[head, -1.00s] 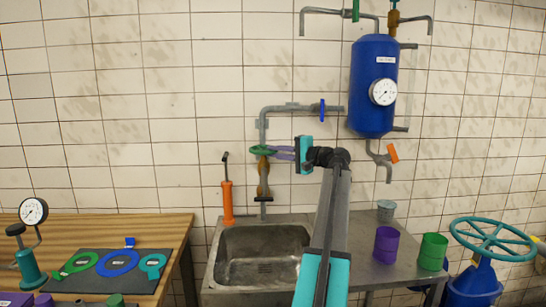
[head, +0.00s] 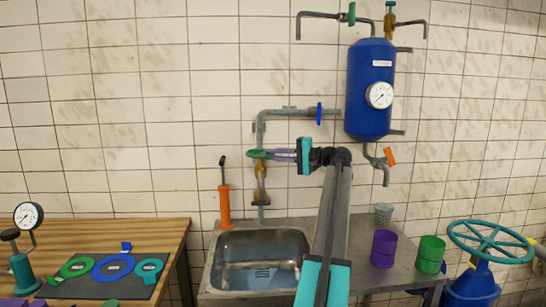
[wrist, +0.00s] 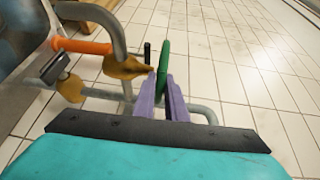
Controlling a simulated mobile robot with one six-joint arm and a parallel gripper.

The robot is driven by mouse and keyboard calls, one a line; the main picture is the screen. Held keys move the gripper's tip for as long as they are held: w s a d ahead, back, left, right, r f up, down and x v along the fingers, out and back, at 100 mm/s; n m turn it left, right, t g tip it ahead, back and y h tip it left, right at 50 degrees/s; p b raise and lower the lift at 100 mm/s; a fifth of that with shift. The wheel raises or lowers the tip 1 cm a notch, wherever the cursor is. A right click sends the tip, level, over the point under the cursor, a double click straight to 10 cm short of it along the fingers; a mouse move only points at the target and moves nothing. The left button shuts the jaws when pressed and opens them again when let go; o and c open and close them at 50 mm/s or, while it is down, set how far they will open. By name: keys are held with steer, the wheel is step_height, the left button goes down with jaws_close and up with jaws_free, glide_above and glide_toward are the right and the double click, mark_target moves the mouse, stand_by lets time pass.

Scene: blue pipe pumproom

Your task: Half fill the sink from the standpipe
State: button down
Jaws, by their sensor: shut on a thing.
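The steel sink (head: 218,250) is set in the counter at the middle of the head view. Bluish water (head: 260,275) covers its floor. The standpipe (head: 260,130) is a grey pipe on the wall, with a brass valve body and a spout above the sink's back edge. Its green handwheel (head: 257,153) is seen nearly edge-on. My gripper (head: 276,154) has purple fingers and is shut on the handwheel's rim from the right. In the wrist view the green handwheel (wrist: 164,58) sits between the fingertips (wrist: 163,85). The stream from the spout is too small to make out.
An orange hand pump (head: 224,203) stands left of the spout. A blue tank (head: 368,110) with a gauge hangs at right. Purple (head: 384,250) and green (head: 430,256) cups and a grey cup (head: 383,212) stand right of the sink. A wooden bench (head: 140,232) is at left.

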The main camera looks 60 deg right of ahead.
steer(key=c, duration=1.8)
jaws_free()
steer(key=shift+w+r, duration=0.15)
steer(key=s+d+b, duration=0.1)
steer(key=s+d, duration=0.1)
steer(key=s, duration=1.2)
steer(key=shift+r, duration=0.35)
